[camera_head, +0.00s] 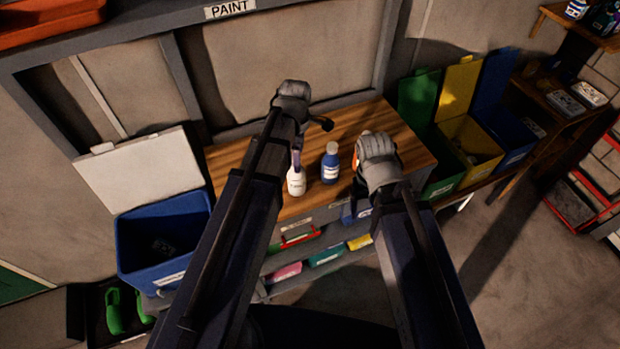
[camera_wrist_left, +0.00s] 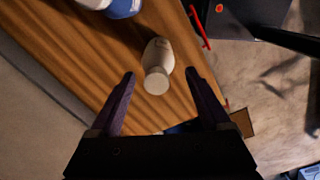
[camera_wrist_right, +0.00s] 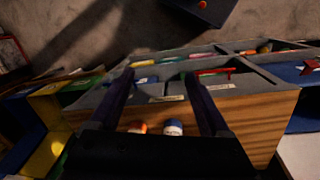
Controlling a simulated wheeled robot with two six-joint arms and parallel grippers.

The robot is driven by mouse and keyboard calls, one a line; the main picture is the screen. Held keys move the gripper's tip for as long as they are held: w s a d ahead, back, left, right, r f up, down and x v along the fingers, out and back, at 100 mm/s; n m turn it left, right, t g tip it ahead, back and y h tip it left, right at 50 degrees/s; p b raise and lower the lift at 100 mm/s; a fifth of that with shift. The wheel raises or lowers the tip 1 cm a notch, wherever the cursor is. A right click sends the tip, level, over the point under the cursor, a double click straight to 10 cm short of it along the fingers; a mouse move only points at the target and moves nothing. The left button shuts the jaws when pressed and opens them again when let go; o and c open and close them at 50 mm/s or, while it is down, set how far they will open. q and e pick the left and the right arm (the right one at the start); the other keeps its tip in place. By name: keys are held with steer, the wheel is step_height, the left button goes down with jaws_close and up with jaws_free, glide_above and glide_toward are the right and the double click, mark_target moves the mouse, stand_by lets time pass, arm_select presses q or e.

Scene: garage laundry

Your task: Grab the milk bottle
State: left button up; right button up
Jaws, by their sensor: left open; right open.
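A white bottle with a pale cap, which I take for the milk bottle (camera_head: 296,182), stands on the wooden worktop (camera_head: 240,165). In the left wrist view the white bottle (camera_wrist_left: 158,58) shows between and just beyond my open left fingertips (camera_wrist_left: 160,74), and the jaws are empty. In the head view my left gripper (camera_head: 298,152) is over the bottle, with one finger just behind its top. My right gripper (camera_wrist_right: 157,78) is open and empty. In the head view it (camera_head: 376,172) is at the worktop's right part, its fingers mostly hidden.
A blue bottle (camera_head: 330,162) stands right of the white one. An orange item (camera_head: 356,156) is partly hidden by my right gripper. A blue bin (camera_head: 150,240) with a raised white lid is at left. Green, yellow (camera_head: 470,145) and blue bins stand at right. Drawers lie below the worktop.

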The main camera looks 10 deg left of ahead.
mark_target(296, 175)
arm_select(q)
steer(key=shift+o, duration=1.3)
steer(key=shift+d+f+b, duration=0.1)
steer(key=shift+f+b, duration=0.65)
steer(key=shift+f, duration=0.2)
arm_select(e)
steer(key=shift+o, duration=1.3)
step_height(296, 175, down, 2)
steer(key=shift+d, duration=0.1)
arm_select(q)
steer(key=f+b, duration=0.2)
steer(key=a+f+b, duration=0.1)
steer(key=f+b, duration=0.2)
steer(key=shift+w+f+b, duration=0.2)
steer(key=shift+f+b, duration=0.1)
steer(key=shift+f, duration=0.05)
arm_select(e)
step_height(296, 175, down, 6)
steer(key=shift+r, duration=0.2)
